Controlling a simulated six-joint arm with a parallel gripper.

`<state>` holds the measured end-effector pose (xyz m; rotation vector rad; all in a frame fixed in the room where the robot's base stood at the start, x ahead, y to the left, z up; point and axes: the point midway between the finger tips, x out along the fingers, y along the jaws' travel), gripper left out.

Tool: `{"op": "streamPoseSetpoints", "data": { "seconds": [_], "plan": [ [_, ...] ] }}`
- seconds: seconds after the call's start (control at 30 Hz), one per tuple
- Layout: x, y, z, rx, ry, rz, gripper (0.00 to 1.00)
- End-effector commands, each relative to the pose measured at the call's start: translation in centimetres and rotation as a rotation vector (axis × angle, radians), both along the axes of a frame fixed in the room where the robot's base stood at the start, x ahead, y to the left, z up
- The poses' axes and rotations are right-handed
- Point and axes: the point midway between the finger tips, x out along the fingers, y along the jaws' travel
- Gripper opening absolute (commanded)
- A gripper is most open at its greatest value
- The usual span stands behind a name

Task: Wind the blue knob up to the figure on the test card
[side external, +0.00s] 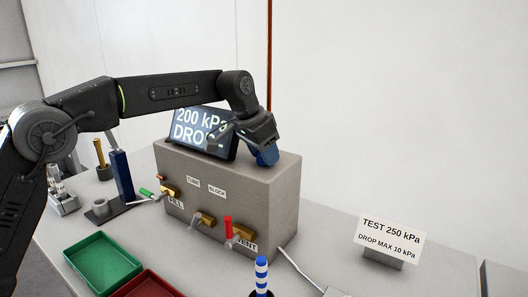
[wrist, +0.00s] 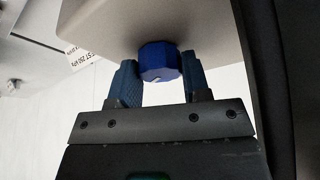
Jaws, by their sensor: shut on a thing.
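The blue knob (wrist: 158,61) shows in the wrist view as a faceted cap on the grey block, with a small pale mark. My gripper (wrist: 158,76) has one blue-padded finger on each side of the knob and is shut on it. In the side view my gripper (side external: 264,153) reaches down at the top right of the tube block (side external: 245,205), and the knob is hidden there. The display (side external: 200,131) on the block reads "200 kPa" with "DROP" below, partly covered by my gripper. The test card (side external: 390,238) reads "TEST 250 kPa, DROP MAX 10 kPa".
The block's front has brass fittings, a green-handled valve (side external: 147,192) by FILL and a red-handled valve (side external: 228,228) by VENT. A green tray (side external: 103,262) and a red tray (side external: 145,284) lie in front. A blue-and-white striped post (side external: 261,272) stands near the front edge.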

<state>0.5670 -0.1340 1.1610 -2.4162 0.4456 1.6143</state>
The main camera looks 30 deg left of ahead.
Motion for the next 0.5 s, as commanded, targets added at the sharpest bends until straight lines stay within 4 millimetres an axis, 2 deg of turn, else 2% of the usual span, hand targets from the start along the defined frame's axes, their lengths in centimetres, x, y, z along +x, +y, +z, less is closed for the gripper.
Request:
{"op": "streamPoseSetpoints", "data": {
  "seconds": [0.2,0.23,0.47,0.5],
  "plan": [
    [0.02,0.01,0.03,0.000,-0.001,0.001,0.20],
    [0.02,0.01,0.03,0.000,-0.001,0.001,0.46],
    [0.02,0.00,0.02,0.000,-0.001,0.001,0.68],
    [0.01,0.01,0.01,0.001,0.000,0.001,0.69]
  ]
}}
